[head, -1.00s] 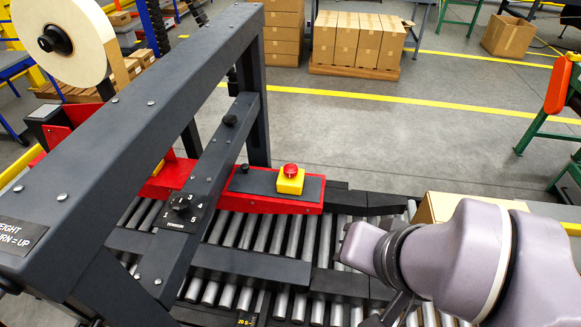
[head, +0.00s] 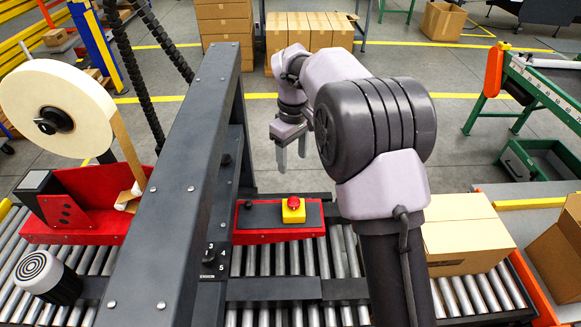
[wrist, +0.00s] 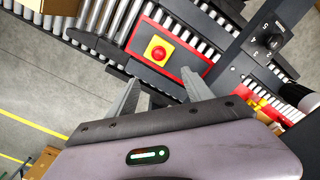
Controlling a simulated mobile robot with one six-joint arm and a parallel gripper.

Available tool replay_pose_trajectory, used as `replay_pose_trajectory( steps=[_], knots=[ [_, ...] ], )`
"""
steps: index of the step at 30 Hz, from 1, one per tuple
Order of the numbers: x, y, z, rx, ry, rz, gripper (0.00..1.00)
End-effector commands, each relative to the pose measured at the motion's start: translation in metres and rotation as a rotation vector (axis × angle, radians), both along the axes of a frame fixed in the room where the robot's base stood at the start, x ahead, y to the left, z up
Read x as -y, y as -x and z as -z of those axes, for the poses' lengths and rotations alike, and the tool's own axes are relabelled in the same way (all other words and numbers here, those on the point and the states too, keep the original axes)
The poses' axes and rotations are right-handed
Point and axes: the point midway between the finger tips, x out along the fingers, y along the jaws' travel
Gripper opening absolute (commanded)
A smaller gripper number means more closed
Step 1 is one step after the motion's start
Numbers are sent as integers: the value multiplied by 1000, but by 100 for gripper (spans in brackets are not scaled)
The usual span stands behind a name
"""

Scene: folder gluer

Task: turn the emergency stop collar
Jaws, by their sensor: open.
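The emergency stop is a red mushroom button (head: 293,202) on a yellow box (head: 293,214), mounted on the dark top of a red side housing beside the rollers. My gripper (head: 292,157) is in the air above and beyond the button in the head view, fingers pointing down, open and empty. In the wrist view the red button (wrist: 159,53) and yellow box (wrist: 157,52) lie ahead of the two spread fingers (wrist: 158,92), apart from them. Any collar on the button is too small to make out.
The dark machine frame (head: 185,200) rises left of the button, with a numbered dial (wrist: 264,40) on it. A carton (head: 465,235) sits on the rollers to the right. A tape reel (head: 55,110) stands at left. The floor behind the housing is open.

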Motion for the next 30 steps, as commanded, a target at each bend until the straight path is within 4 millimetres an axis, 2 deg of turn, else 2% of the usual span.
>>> replay_pose_trajectory(
  steps=[5,12,18,24,30],
  knots=[
    [0,-1,34,-7,3,-10,59],
    [0,-1,108,-7,3,-9,59],
    [0,-1,157,-6,1,-7,59],
    [0,-1,176,-3,1,-7,59],
    [0,-1,177,-3,1,-7,59]
  ],
)
